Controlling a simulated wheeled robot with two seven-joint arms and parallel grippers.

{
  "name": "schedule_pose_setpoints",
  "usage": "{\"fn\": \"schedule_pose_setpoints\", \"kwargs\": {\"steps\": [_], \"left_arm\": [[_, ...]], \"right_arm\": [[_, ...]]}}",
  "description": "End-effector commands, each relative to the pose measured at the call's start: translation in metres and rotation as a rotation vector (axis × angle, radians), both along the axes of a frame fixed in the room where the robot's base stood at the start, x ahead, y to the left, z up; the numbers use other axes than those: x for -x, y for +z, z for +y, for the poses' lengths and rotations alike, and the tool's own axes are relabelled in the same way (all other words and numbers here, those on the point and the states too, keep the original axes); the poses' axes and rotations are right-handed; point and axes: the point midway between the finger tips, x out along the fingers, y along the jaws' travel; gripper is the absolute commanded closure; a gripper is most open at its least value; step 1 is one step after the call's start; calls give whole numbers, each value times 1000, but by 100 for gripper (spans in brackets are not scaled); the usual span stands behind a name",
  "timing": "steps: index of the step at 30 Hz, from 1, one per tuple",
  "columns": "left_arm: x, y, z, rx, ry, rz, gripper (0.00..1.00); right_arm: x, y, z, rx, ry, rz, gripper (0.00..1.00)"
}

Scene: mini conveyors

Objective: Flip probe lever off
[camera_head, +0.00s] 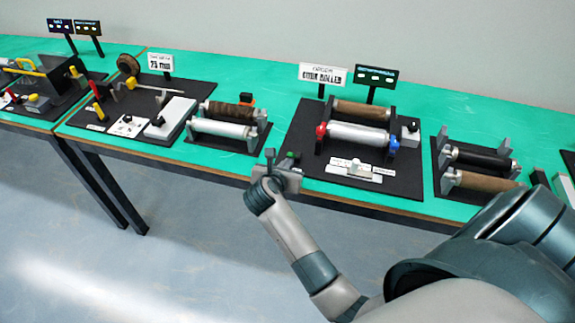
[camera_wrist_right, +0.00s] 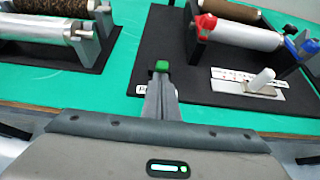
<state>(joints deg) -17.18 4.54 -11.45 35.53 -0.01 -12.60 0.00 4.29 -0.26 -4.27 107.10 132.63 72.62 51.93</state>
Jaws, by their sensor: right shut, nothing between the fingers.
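A small green-topped piece (camera_head: 291,155), which looks like the probe lever's knob, sits at the front left of the middle black board (camera_head: 300,118). It shows in the right wrist view (camera_wrist_right: 162,66) just beyond my fingertips, beside a white label (camera_wrist_right: 143,89) partly hidden by the fingers. My right gripper (camera_head: 282,168) is shut and empty, at the table's front edge close to this piece. In the wrist view the fingers (camera_wrist_right: 161,98) point toward the green top. I cannot tell whether they touch it. The lever's base is hidden. My left gripper is not in view.
The middle board holds a silver roller (camera_head: 357,134) with red and blue ends, a brown roller (camera_head: 362,110) and a white slider plate (camera_head: 352,171). Another roller stand (camera_head: 233,131) is to the left, and a further one (camera_head: 475,180) to the right. Green table shows between boards.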

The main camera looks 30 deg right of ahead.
Motion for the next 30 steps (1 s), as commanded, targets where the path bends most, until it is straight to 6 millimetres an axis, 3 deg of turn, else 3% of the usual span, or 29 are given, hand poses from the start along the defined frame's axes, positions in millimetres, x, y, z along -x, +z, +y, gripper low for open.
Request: {"fn": "schedule_pose_setpoints", "kwargs": {"steps": [15, 30], "left_arm": [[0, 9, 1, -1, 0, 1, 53], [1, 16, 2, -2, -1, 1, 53]], "right_arm": [[-12, 24, -18, 0, -1, -2, 100], [-12, 32, -17, 0, 0, -1, 100]]}}
